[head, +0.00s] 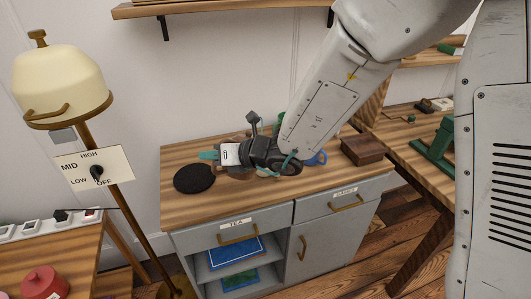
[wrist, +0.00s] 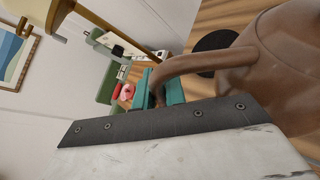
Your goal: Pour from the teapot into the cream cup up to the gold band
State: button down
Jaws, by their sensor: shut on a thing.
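A brown teapot (wrist: 285,60) fills the right of the wrist view, close to the camera. Its curved brown handle (wrist: 200,62) runs down between the teal fingers of my gripper (wrist: 160,90), which are shut on it. In the head view my gripper (head: 209,155) is over the cabinet top, beside the black round mat. Only a little brown of the teapot (head: 236,173) shows there, below the gripper; the wrist hides the rest. I cannot make out the cream cup or its gold band in either view, nor tell whether the teapot touches the top.
The black round mat (head: 194,179) lies at the cabinet's left. A blue item (head: 318,159) and a wooden box (head: 362,149) stand right of my wrist. Something green (head: 280,121) is partly hidden behind my arm. A lamp (head: 62,85) stands left. The front strip of the wooden top (head: 225,205) is clear.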

jog(key=shift+w+d+r+m+p, duration=0.35)
jog(key=shift+w+r, duration=0.2)
jog(key=shift+r, duration=0.3)
dwell(1.4)
jog(key=shift+w+d+r+m+g+y+p, duration=0.2)
jog(key=shift+w+d+r+p, duration=0.1)
jog(key=shift+r+p, duration=0.15)
jog(key=shift+w+d+r+m+g+y+p, duration=0.15)
jog(key=shift+w+r+y+p, duration=0.15)
jog(key=shift+p, duration=0.25)
dwell(4.8)
